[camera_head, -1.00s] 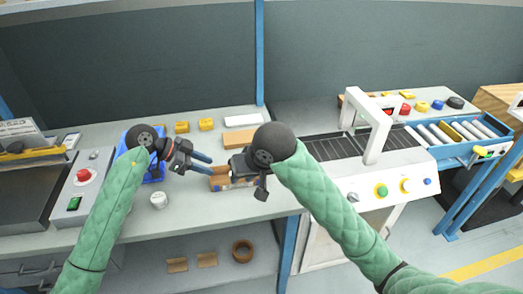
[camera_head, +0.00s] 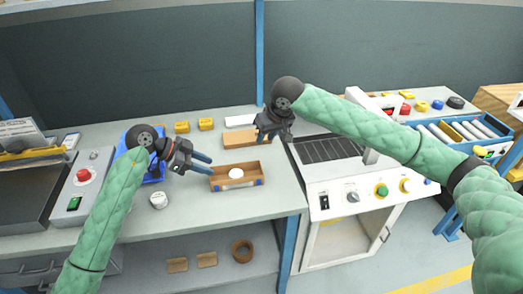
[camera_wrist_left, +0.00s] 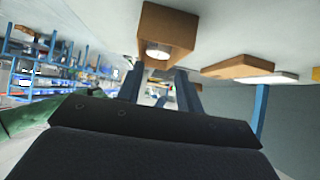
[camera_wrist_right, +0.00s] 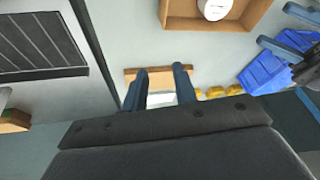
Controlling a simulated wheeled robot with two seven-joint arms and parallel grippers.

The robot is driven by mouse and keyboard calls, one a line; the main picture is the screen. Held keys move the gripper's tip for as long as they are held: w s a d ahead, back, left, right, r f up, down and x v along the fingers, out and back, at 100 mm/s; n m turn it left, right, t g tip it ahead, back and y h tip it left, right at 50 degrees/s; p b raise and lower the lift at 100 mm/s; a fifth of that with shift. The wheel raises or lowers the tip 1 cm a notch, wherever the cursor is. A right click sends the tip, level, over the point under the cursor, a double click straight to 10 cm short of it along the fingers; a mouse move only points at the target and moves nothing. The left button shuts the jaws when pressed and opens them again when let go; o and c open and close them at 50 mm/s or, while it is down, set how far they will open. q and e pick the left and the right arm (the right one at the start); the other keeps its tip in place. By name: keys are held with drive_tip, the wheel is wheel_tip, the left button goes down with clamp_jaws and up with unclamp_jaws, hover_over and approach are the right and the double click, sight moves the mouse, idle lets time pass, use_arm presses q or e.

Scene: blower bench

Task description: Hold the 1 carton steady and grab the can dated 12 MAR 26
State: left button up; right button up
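An open brown carton (camera_head: 262,172) stands on the bench with a round white-topped can (camera_head: 236,174) inside. A second white can (camera_head: 158,200) stands on the bench left of it. No date is readable on either. My left gripper (camera_head: 207,164) is open, its fingertips close to the carton's left end; contact cannot be told. The left wrist view shows the carton (camera_wrist_left: 180,22) just past the parted fingers, with the can (camera_wrist_left: 158,53) in it. My right gripper (camera_wrist_right: 160,68) is open and empty, behind and right of the carton. The carton (camera_wrist_right: 178,22) also shows in the right wrist view.
A flat brown box (camera_head: 240,140) and a white item (camera_head: 241,120) lie behind the carton. Yellow blocks (camera_head: 206,124) and a blue bin (camera_head: 152,178) are to the left.

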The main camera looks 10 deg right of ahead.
drive_tip(key=w+d+r+m, duration=0.1)
drive_tip(key=w+d, duration=0.3)
drive_tip(key=d, duration=0.4)
drive_tip(key=s+a+f+m+g, duration=0.1)
drive_tip(key=s+a, duration=0.1)
drive_tip(key=a, duration=0.1)
drive_tip(key=s+a+f+g+h, duration=0.1)
drive_tip(key=s+a+f, duration=0.1)
drive_tip(key=s+a, duration=0.1)
drive_tip(key=s+a+f+m+g+h, duration=0.1)
drive_tip(key=s+a+g, duration=0.1)
drive_tip(key=a, duration=0.2)
drive_tip(key=shift+s+a+f+m, duration=0.15)
drive_tip(key=shift+s+f+m, duration=0.15)
drive_tip(key=shift+s+f, duration=0.05)
drive_tip(key=shift+f, duration=3.25)
drive_tip(key=shift+c, duration=0.5)
clamp_jaws()
